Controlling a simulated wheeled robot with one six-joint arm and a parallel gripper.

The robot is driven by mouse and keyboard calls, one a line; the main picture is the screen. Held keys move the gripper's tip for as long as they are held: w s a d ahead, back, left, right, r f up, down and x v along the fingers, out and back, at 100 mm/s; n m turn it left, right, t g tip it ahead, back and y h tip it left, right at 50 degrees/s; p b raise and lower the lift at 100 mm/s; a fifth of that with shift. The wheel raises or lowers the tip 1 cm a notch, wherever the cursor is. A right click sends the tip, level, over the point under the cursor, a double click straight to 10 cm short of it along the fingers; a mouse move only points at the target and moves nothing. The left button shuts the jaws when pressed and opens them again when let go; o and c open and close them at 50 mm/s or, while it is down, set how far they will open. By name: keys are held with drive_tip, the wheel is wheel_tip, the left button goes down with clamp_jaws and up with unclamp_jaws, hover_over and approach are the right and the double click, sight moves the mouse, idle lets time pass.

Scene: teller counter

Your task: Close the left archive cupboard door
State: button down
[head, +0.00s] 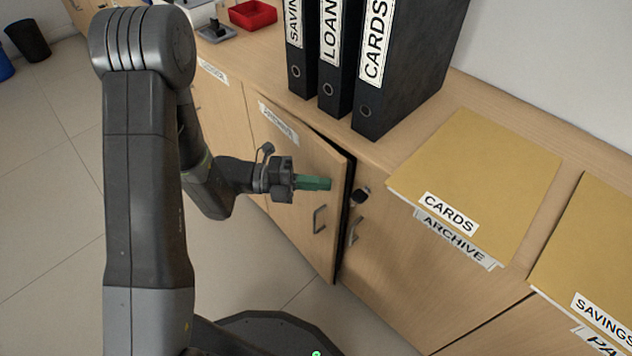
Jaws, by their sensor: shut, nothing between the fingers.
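The left cupboard door (290,165) is pale wood with a grey bar handle (319,219). It stands slightly ajar, with a dark gap along its right edge. The right door (390,270) beside it has its own handle (354,230) and looks flush. My gripper (318,183), with green fingers, is shut and empty. It is in front of the left door near its free edge, above the handle. I cannot tell whether it touches the door.
Black binders (400,75) stand on the counter above the doors. A tan CARDS folder (475,180) and a SAVINGS folder (600,260) lie to the right.

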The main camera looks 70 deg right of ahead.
sight(325, 174)
drive_tip(key=s+d+p, duration=0.2)
drive_tip(key=d+p, duration=0.1)
drive_tip(key=shift+d+r, duration=0.15)
drive_tip(key=shift+d, duration=0.3)
drive_tip(key=shift+w+a+p, duration=0.2)
drive_tip(key=shift+a+p, duration=0.15)
drive_tip(key=shift+p, duration=0.1)
drive_tip(key=a, duration=0.1)
drive_tip(key=w+a+p, duration=0.1)
drive_tip(key=a, duration=0.1)
drive_tip(key=a+p+v, duration=0.1)
drive_tip(key=v, duration=0.9)
drive_tip(key=shift+a, duration=0.3)
drive_tip(key=shift+s, duration=0.2)
